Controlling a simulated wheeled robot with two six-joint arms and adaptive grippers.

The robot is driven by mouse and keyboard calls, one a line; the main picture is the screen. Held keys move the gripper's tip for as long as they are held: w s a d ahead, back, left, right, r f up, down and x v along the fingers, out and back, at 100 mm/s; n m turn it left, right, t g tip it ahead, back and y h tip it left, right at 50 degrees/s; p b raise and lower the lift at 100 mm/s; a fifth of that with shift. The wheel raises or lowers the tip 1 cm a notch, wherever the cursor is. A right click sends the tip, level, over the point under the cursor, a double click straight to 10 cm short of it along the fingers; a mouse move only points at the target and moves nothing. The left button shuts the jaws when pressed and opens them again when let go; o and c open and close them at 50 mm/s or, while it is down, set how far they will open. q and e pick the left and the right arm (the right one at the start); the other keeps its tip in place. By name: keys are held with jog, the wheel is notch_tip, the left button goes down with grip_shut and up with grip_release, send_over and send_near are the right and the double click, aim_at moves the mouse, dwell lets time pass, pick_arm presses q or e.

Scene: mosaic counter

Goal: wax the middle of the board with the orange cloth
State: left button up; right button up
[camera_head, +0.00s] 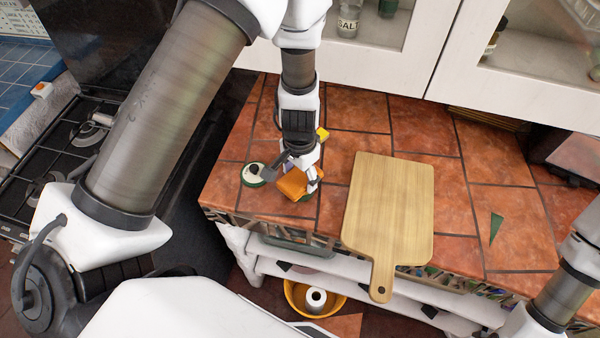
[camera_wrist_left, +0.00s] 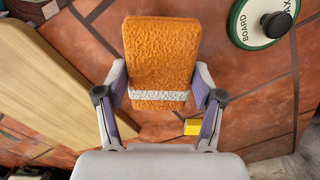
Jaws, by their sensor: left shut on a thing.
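The orange cloth (camera_head: 293,183) is a fuzzy block with a pale band, held in my left gripper (camera_head: 300,178). In the left wrist view the orange cloth (camera_wrist_left: 160,55) sits between the two fingers of the left gripper (camera_wrist_left: 162,100), which are shut on it. The wooden board (camera_head: 388,210) lies on the tiled counter to the right of the gripper, its handle over the front edge. The board (camera_wrist_left: 50,80) is at the left in the wrist view. The cloth is beside the board, not on it. My right gripper is not in view.
A round green-rimmed board wax tin (camera_head: 255,174) with a dark knob stands left of the cloth; its label shows in the wrist view (camera_wrist_left: 263,20). A small yellow block (camera_head: 322,133) lies behind the gripper. A green shard (camera_head: 496,227) lies right of the board. White cabinets (camera_head: 520,95) stand behind.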

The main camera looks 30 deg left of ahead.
aim_at(300, 176)
pick_arm(q)
jog(key=shift+s+f+b, duration=0.1)
jog(key=shift+f+b, duration=0.45)
jog(key=shift+b, duration=0.2)
dwell(1.6)
notch_tip(300, 176, up, 7)
jog(key=p, duration=0.5)
jog(key=shift+r+p, duration=0.1)
jog(key=shift+p, duration=0.3)
